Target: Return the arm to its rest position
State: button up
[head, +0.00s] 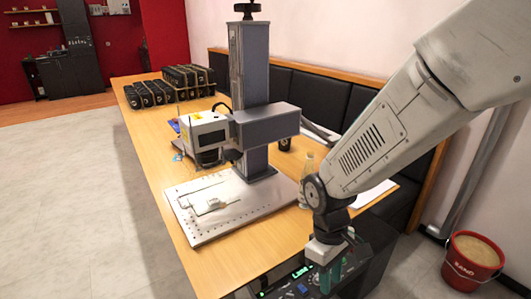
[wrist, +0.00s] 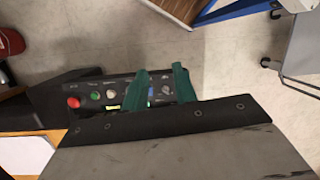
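My arm (head: 380,140) reaches down from the upper right in the head view, bent at the joint above the wrist. My gripper (head: 330,278) points down in front of the black control box (head: 378,238) at the table's near right end. In the wrist view its two teal fingers (wrist: 161,80) stand apart with nothing held between them. Behind them is the control panel (wrist: 112,94) with a red button (wrist: 73,102) and a green button (wrist: 95,96). The fingers hide part of the panel. I cannot tell whether they touch it.
The laser marker (head: 250,125) stands on the wooden table (head: 150,135), with a small pale part (head: 210,205) on its base plate (head: 255,212). A bottle (head: 306,180) stands beside the plate. A red sand bucket (head: 472,262) is on the floor at right. The floor at left is clear.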

jog(key=s+d+r+m+t, duration=0.1)
jog(key=s+d+r+m, duration=0.2)
jog(key=r, duration=0.3)
jog(key=s+d+r+m+t, duration=0.1)
jog(key=s+d+r+m, duration=0.1)
jog(key=s+d+r, duration=0.3)
jog(key=s+d+r+m+t+y, duration=0.1)
jog(key=s+d+r+m+t, duration=0.1)
jog(key=r, duration=0.7)
jog(key=shift+s+d+m, duration=0.8)
jog(key=shift+s+d, duration=0.25)
jog(key=shift+d, duration=0.1)
